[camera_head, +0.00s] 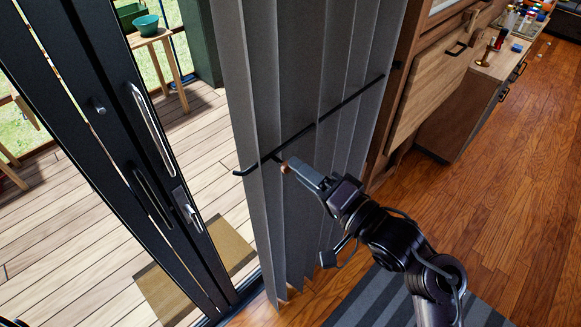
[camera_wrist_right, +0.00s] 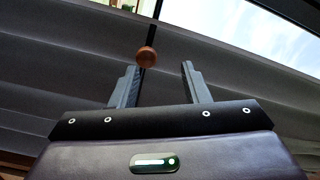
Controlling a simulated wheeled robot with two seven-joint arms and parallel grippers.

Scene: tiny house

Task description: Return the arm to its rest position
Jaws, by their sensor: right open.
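My right arm reaches from the bottom right of the head view toward the grey curtain. Its gripper (camera_head: 296,170) is beside a black horizontal rod (camera_head: 345,103) on the curtain (camera_head: 300,70). In the right wrist view, the right gripper (camera_wrist_right: 158,68) has its two fingers apart. A round brown knob (camera_wrist_right: 146,57) on the black rod shows between and just beyond the fingertips. I cannot tell whether the fingers touch it. My left gripper is not in view.
A black-framed glass door (camera_head: 125,140) stands at left, with a wooden deck (camera_head: 60,210) and a doormat (camera_head: 215,255) beyond it. Wooden cabinets (camera_head: 440,75) stand at upper right. A striped rug (camera_head: 375,300) lies below my arm. Wood floor (camera_head: 510,190) is clear at right.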

